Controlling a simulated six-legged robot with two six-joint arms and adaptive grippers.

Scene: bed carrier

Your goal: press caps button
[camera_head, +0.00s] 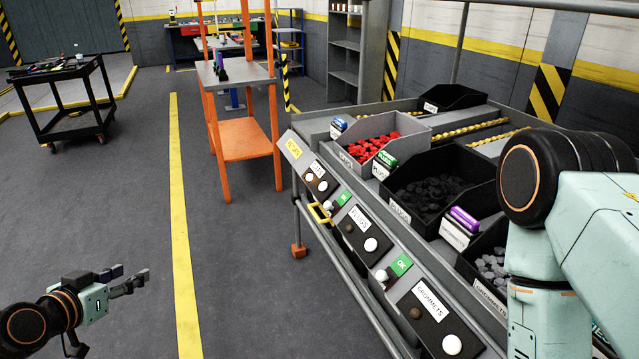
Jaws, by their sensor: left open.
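The sloped control panel runs along the front of the bin rack. Its caps section (316,180) is a dark plate near the far end, with a small white label that is hard to read. My left gripper (136,281) is open and empty at the lower left, over the floor and well away from the panel. My right arm (590,225) fills the right side; its gripper is outside the view.
The plugs plate (362,228) and grommets plate (437,312) lie nearer on the panel. A yellow handle (318,213) sticks out. Behind are a grey bin of red parts (372,147) and black bins. An orange-framed stand (243,138) and black cart (65,90) stand beyond open floor.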

